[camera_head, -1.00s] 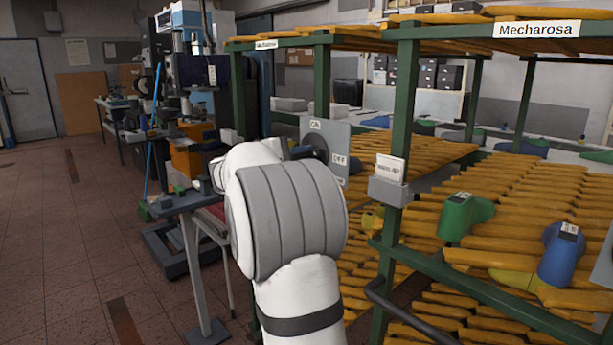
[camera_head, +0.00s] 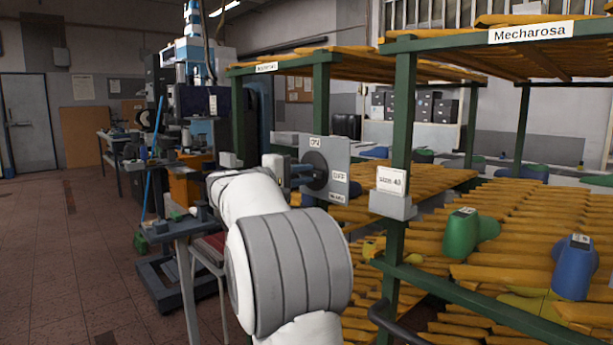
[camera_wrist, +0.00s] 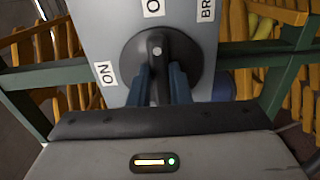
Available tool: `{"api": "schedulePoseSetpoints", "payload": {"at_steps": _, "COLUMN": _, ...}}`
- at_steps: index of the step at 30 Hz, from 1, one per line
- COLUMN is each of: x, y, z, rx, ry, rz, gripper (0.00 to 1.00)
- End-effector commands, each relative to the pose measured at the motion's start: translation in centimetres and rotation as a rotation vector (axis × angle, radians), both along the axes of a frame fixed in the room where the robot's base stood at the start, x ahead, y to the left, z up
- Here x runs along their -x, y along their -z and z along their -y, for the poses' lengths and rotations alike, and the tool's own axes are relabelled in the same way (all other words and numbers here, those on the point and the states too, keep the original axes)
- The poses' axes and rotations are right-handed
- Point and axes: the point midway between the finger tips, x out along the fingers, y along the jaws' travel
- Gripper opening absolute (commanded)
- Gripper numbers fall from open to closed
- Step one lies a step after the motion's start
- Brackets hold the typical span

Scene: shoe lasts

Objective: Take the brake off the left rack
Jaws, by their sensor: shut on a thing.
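The brake switch is a grey plate (camera_head: 339,152) with a round black knob (camera_head: 316,169). It sits at the green post of the left rack (camera_head: 321,95). ON is at its top, OFF at its right and a BRAKE label below. My gripper (camera_head: 294,173) reaches the knob from the left. In the wrist view, my gripper's two blue-grey fingers (camera_wrist: 160,78) are closed about the grip of the knob (camera_wrist: 160,48), which bears a white dot. There, ON is at the left and the upper label is cut off.
The Mecharosa rack (camera_head: 403,130) stands close at the right, with yellow lasts on its shelves, a green last (camera_head: 462,232) and a blue last (camera_head: 572,268). A small table (camera_head: 180,228) stands left of my arm. Open tiled floor (camera_head: 60,260) lies at the far left.

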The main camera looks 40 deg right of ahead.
Motion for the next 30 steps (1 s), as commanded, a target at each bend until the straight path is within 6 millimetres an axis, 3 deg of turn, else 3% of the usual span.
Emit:
{"api": "schedulePoseSetpoints", "payload": {"at_steps": 3, "x": 0.0, "y": 0.0, "z": 0.0, "rx": 0.0, "ry": -0.002, "rz": 0.002, "gripper": 0.0}}
{"api": "schedulePoseSetpoints", "payload": {"at_steps": 4, "x": 0.0, "y": 0.0, "z": 0.0, "rx": 0.0, "ry": -0.002, "rz": 0.002, "gripper": 0.2}}
{"api": "schedulePoseSetpoints", "payload": {"at_steps": 11, "x": 0.0, "y": 0.0, "z": 0.0, "rx": 0.0, "ry": -0.001, "rz": 0.0, "gripper": 0.39}}
{"api": "schedulePoseSetpoints", "payload": {"at_steps": 20, "x": 0.0, "y": 0.0, "z": -0.4, "rx": 0.0, "ry": -0.003, "rz": 0.0, "gripper": 0.39}}
{"api": "schedulePoseSetpoints", "payload": {"at_steps": 30, "x": 0.3, "y": -0.1, "z": -5.7, "rx": 0.0, "ry": -0.005, "rz": -0.001, "gripper": 0.39}}
